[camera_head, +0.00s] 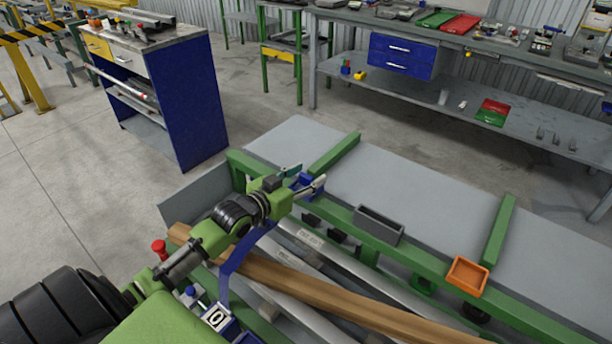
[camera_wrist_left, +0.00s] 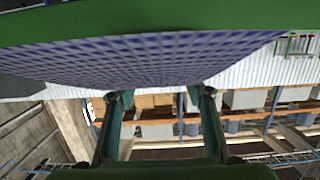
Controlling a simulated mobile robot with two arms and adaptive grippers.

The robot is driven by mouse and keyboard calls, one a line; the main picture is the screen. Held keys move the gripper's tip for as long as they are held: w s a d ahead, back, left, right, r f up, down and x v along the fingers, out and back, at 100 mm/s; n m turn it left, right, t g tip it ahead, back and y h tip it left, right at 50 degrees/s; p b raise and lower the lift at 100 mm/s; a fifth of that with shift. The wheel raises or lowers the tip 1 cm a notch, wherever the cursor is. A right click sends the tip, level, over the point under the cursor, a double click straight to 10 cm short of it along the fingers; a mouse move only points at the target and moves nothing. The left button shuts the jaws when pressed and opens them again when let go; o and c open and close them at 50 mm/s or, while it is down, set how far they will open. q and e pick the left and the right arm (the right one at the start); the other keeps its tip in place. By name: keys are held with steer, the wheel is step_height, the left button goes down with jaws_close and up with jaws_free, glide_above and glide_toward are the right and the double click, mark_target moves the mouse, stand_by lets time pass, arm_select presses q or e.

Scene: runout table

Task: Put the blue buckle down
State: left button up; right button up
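My left gripper (camera_head: 304,179) is at the near green rail of the runout table (camera_head: 400,190), with its fingers spread apart. A small blue piece, perhaps the blue buckle (camera_head: 303,181), shows between the fingertips. I cannot tell whether the fingers press on it. A blue strap (camera_head: 242,252) runs down below the gripper. In the left wrist view the two fingers (camera_wrist_left: 160,95) stand apart, with background between them. A broad blue woven-looking surface (camera_wrist_left: 150,55) lies just above their tips; its contact with them is unclear. My right gripper is not in view.
A grey bin (camera_head: 379,224) and an orange bin (camera_head: 467,276) sit along the near rail. Wooden and metal bars (camera_head: 330,292) lie below it. A blue cabinet (camera_head: 188,100) stands behind at left. The grey table top beyond the rail is largely clear.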

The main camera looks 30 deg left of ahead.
arm_select(q)
steer(key=v, duration=1.2)
steer(key=shift+r, duration=0.2)
stand_by(0.5)
